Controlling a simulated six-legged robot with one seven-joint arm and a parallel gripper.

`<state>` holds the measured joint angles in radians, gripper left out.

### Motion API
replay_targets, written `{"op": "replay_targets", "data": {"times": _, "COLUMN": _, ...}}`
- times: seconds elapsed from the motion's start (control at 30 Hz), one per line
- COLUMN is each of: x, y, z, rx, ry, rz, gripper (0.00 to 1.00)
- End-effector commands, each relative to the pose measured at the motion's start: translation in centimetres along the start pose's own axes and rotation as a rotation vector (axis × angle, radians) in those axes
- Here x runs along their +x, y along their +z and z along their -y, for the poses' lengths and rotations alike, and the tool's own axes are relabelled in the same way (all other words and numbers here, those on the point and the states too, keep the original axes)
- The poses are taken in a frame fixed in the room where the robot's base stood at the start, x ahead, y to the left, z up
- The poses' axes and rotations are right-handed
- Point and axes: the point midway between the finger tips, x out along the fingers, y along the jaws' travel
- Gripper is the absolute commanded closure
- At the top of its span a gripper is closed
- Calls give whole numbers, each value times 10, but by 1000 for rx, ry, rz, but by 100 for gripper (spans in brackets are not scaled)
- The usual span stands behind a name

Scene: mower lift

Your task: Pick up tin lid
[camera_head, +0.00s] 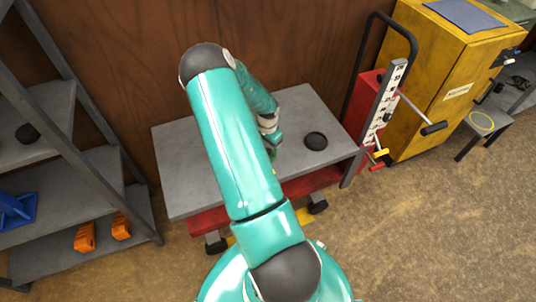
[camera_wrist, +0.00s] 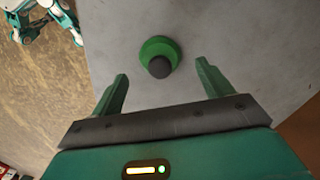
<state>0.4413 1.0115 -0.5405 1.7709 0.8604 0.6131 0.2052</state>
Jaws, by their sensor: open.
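A round green piece with a dark knob, which looks like the tin lid (camera_wrist: 155,48), lies on the grey platform (camera_wrist: 115,30) in the wrist view. My gripper (camera_wrist: 161,69) is open and empty. Its two green fingers stand apart on either side of the lid's line, with the lid showing just beyond the fingertips; the height between them is hard to tell. In the head view my arm hides most of the gripper and the lid over the grey platform (camera_head: 180,165).
A dark round disc (camera_head: 315,141) lies on the platform right of my arm. A red lift post with a scale (camera_head: 384,105) and a yellow cabinet (camera_head: 430,65) stand at right. A grey shelf (camera_head: 65,180) with orange and blue items stands at left. A wooden wall (camera_head: 130,70) is behind.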

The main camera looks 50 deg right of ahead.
Motion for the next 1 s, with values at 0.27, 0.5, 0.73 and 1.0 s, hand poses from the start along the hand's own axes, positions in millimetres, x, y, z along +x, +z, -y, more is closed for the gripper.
{"op": "replay_targets", "data": {"times": 0.27, "x": 36, "y": -2, "z": 0, "rx": 0, "ry": 0, "rz": -1, "gripper": 21}}
{"op": "replay_targets", "data": {"times": 0.5, "x": 37, "y": -2, "z": 0, "rx": -1, "ry": 0, "rz": 0, "gripper": 23}}
{"op": "replay_targets", "data": {"times": 0.73, "x": 37, "y": -2, "z": 0, "rx": -1, "ry": 0, "rz": 0, "gripper": 68}}
{"op": "replay_targets", "data": {"times": 1.0, "x": 37, "y": -1, "z": 0, "rx": -1, "ry": 0, "rz": 0, "gripper": 69}}
